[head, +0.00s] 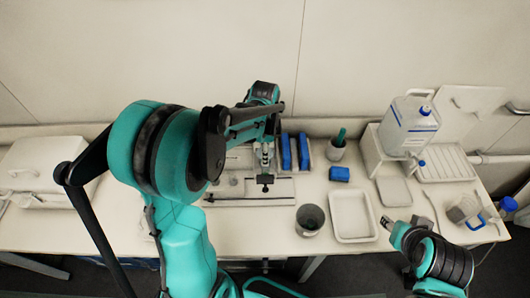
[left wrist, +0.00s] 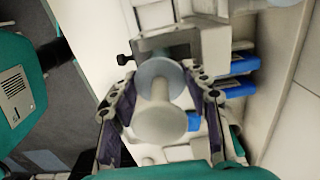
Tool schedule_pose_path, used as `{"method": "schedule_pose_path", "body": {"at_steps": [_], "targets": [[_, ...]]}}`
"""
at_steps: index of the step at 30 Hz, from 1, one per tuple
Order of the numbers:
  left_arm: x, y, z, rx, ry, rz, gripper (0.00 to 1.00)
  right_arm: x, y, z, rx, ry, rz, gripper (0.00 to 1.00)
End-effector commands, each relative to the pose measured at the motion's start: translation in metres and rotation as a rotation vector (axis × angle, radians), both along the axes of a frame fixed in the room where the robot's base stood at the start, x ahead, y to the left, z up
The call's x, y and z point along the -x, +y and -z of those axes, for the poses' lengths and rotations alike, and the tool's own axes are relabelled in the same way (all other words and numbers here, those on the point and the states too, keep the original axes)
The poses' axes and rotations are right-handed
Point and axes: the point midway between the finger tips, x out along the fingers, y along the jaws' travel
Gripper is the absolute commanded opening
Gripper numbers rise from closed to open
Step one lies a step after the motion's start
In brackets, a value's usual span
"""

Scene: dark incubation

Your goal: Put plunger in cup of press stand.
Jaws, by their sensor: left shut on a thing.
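My left gripper (left wrist: 160,88) is shut on the plunger (left wrist: 160,126), a pale spool-like piece with a round disc at each end and a thin stem between. The fingers are on either side of it. Beyond it in the left wrist view is the pale press stand (left wrist: 165,38) with a dark side knob. In the head view my left gripper (head: 265,150) is over the press stand (head: 268,188), and my arm covers part of it. I cannot make out the stand's cup or whether the plunger touches it. My right gripper (head: 389,225) is off at the lower right, apart from the stand.
Blue racks (head: 295,152) stand close right of the stand. A grey beaker (head: 310,220), a white tray (head: 352,215), a blue box (head: 339,174) and a pen cup (head: 336,150) are further right. A large jug (head: 408,125) stands at the back right.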

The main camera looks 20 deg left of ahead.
Motion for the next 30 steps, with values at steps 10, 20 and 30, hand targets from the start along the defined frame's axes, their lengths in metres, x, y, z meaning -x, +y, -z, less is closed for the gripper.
{"method": "schedule_pose_path", "body": {"at_steps": [10, 20, 30], "targets": [[0.000, 0.000, 0.004, 0.000, 0.000, 0.000, 0.09, 0.000, 0.000, 0.002, 0.000, 0.000, 0.000, 0.40], [0.000, 0.000, 0.006, 0.000, 0.000, 0.000, 0.67, 0.000, 0.000, 0.003, 0.000, 0.000, 0.000, 0.40], [0.000, 0.000, -0.016, 0.000, 0.000, 0.000, 0.67, 0.000, 0.000, -0.002, 0.000, 0.000, 0.000, 0.40]]}}
